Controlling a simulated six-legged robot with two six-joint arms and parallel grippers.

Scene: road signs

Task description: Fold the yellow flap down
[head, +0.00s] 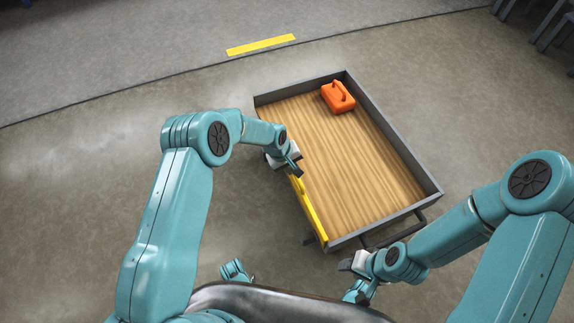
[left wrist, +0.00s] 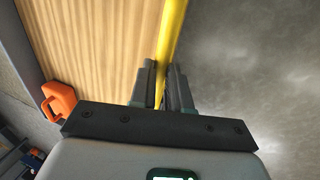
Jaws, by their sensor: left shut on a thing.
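The yellow flap (head: 309,212) stands along the left edge of a cart with a wooden bed (head: 345,160). In the head view its upper part is hidden by my left gripper (head: 297,172). In the left wrist view the yellow flap (left wrist: 172,45) runs between the two fingers of my left gripper (left wrist: 163,85), which is shut on its edge. My right gripper (head: 352,263) is near the cart's front corner, apart from the flap. Its fingers are too small and turned away to tell open from shut.
An orange case (head: 338,97) with a handle sits in the cart's far corner. Grey walls (head: 395,135) edge the other sides of the bed. A yellow floor strip (head: 261,45) lies behind the cart. The floor left of the cart is clear.

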